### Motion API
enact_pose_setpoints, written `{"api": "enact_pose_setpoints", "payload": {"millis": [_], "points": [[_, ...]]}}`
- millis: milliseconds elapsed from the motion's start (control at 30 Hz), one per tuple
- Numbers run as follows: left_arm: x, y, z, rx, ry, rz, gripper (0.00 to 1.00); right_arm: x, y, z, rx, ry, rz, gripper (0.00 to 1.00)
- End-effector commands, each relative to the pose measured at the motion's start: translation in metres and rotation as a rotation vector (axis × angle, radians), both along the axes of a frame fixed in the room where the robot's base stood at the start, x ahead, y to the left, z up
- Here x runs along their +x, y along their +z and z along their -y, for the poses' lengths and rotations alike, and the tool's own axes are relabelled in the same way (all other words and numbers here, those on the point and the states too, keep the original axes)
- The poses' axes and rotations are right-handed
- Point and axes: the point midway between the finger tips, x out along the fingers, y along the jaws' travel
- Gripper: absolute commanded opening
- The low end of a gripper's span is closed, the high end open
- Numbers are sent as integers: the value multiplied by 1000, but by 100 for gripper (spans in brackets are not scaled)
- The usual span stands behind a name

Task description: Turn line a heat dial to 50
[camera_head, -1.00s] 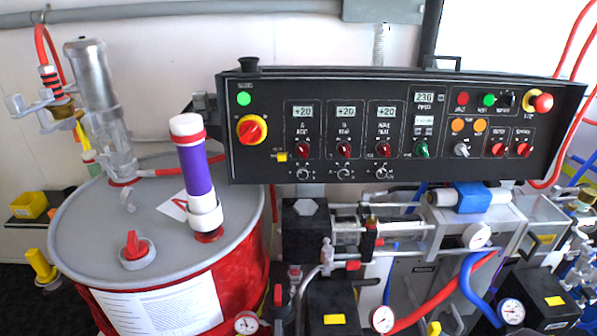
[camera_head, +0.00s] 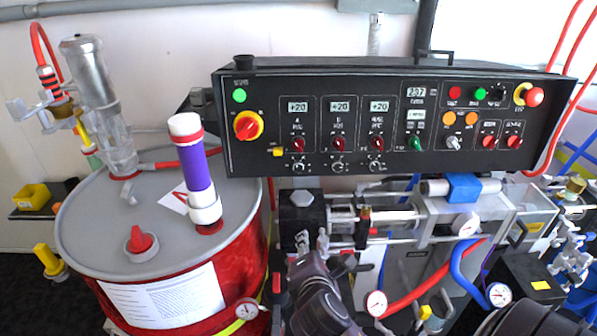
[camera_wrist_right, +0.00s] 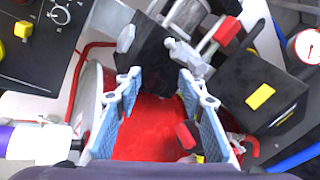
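The black control panel (camera_head: 400,120) stands across the upper middle of the head view. Its leftmost heat section has a red dial (camera_head: 297,144) below a display (camera_head: 297,107) reading +20; the small label looks like A heat. Two similar red dials (camera_head: 337,144) (camera_head: 376,143) sit to its right, also under +20 displays. My right gripper (camera_head: 323,258) is low in the head view, below the panel and apart from the dials. In the right wrist view its fingers (camera_wrist_right: 158,88) are spread with nothing between them. My left gripper is out of view.
A red drum (camera_head: 165,290) with a grey lid and a purple-and-white cylinder (camera_head: 196,172) stands left of the panel. Pumps, hoses and gauges (camera_head: 376,303) fill the space beneath. The air before the panel face is clear.

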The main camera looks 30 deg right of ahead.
Motion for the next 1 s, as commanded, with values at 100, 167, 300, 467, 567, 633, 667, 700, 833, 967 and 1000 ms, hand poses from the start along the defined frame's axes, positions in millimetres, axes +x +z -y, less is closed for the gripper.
{"api": "enact_pose_setpoints", "payload": {"millis": [100, 167, 300, 467, 567, 633, 667, 700, 833, 967, 1000], "points": [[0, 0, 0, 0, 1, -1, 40, 27, 41, 9, -308, 89, -12, 36], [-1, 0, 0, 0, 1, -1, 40, 38, 60, 12, -457, 120, -28, 36], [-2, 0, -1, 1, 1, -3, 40, 55, 96, 13, -745, 165, -70, 36], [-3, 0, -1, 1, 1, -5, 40, 65, 117, 12, -918, 180, -104, 36], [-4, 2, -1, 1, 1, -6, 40, 71, 122, 15, -951, 182, -111, 36], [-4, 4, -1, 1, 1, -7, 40, 79, 122, 21, -955, 181, -112, 36], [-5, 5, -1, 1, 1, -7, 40, 82, 123, 23, -954, 181, -112, 36], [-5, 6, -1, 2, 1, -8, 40, 88, 122, 27, -953, 181, -113, 36], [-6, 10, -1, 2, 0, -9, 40, 107, 122, 39, -950, 182, -113, 36], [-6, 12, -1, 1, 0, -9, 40, 121, 121, 48, -949, 182, -113, 36], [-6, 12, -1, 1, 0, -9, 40, 124, 121, 50, -949, 182, -113, 36]]}}
